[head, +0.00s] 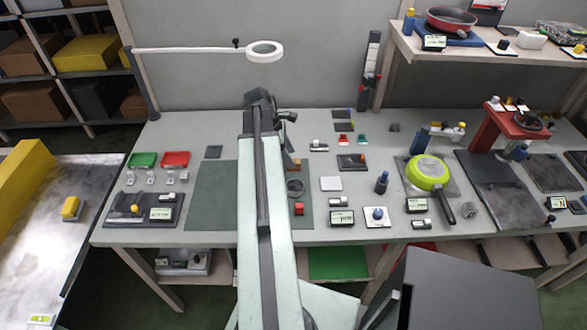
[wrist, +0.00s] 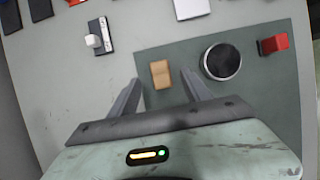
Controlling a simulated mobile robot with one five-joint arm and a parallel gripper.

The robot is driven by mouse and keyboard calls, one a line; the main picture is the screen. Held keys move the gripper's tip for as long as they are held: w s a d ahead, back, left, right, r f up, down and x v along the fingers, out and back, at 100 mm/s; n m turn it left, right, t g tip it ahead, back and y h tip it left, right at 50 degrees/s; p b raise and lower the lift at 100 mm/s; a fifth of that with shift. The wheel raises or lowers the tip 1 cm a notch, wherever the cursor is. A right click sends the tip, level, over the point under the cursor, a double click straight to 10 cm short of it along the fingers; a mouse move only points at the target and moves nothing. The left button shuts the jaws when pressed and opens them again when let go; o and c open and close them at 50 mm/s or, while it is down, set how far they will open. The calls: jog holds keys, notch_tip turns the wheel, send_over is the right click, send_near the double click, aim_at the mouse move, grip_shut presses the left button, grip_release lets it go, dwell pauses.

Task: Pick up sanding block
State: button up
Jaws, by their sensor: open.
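A small tan-brown block (wrist: 160,74), which looks like the sanding block, lies on the dark green mat (wrist: 150,50) in the wrist view. In the head view it shows partly behind my arm as a brown patch (head: 294,164). My gripper (wrist: 161,78) is open and empty. Its two fingers appear on either side of the block in the wrist view, with the block framed between the tips. Whether the fingers are level with it or above it I cannot tell. In the head view my arm covers much of the mat (head: 210,195).
A black-and-white item (wrist: 100,36) and a white square (wrist: 192,8) lie off the mat. A lamp arm (head: 190,50) reaches over the back left.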

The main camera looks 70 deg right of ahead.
jog(key=b+x, duration=0.2)
jog(key=x, duration=0.2)
jog(key=shift+s+b, duration=0.1)
jog(key=shift+b, duration=0.25)
jog(key=shift+r, duration=0.15)
grip_shut()
jog(key=shift+r+p, duration=0.1)
jog(key=shift+p, duration=0.2)
notch_tip(320, 180, up, 10)
jog(key=p, duration=0.9)
jog(key=shift+p, duration=0.4)
